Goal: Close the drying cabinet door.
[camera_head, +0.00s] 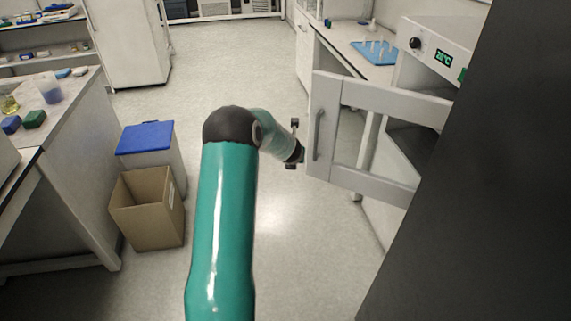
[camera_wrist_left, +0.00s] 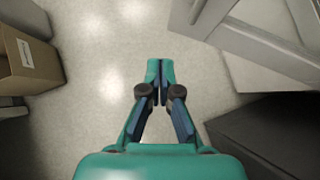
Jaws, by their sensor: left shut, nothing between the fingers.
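My right gripper is not in view.
An open cardboard box (camera_head: 146,208) and a blue-lidded bin (camera_head: 147,138) stand on the floor to the left, beside a bench (camera_head: 68,140). A blue rack (camera_head: 373,53) sits on the counter behind the door. The floor between is clear. A dark surface fills the right edge.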

